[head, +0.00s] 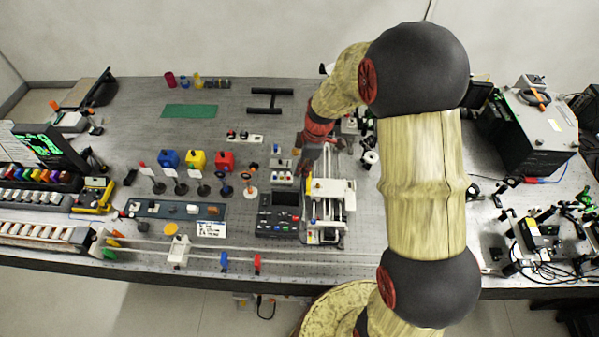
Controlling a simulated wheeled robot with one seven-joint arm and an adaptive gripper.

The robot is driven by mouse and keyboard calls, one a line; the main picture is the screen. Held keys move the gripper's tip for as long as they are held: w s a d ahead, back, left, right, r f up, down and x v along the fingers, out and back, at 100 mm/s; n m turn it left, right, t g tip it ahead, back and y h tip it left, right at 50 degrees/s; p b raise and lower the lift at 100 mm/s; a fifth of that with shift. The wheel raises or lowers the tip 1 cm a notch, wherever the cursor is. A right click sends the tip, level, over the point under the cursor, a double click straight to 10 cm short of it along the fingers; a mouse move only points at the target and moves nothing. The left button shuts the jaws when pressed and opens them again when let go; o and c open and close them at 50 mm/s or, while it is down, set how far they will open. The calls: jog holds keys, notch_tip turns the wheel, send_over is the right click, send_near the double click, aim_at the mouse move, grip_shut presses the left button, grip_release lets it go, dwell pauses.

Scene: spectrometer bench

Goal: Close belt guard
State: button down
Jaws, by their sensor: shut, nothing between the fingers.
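My arm reaches over the right-middle of the bench and bends down to its centre. My gripper (306,168) is small and dark in the head view, pointing down, with its fingers shut and nothing seen between them. It is just above the back left end of a white rail mechanism (330,189), which has long parallel rails and a pale top plate. I cannot make out which part is the belt guard, or whether it stands open. From this view I cannot tell whether the gripper touches the mechanism.
A dark control box (279,213) with a screen stands left of the rails. A small white switch panel (282,176) is close to the gripper. My arm hides part of the bench right of the rails.

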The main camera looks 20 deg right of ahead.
jog(key=s+d+f+t+y+b, duration=0.25)
jog(key=d+f+y+b, duration=0.4)
jog(key=b, duration=0.85)
jog(key=s+d+f+t+y+b, duration=0.2)
jog(key=s+d+f+y+b, duration=0.15)
jog(key=d+b, duration=0.85)
notch_tip(320, 180, down, 10)
jog(key=s+d+b, duration=0.2)
jog(key=b, duration=0.9)
jog(key=shift+s+d+g+h, duration=0.15)
jog(key=shift+s+g+h, duration=0.15)
jog(key=shift+s+g, duration=0.05)
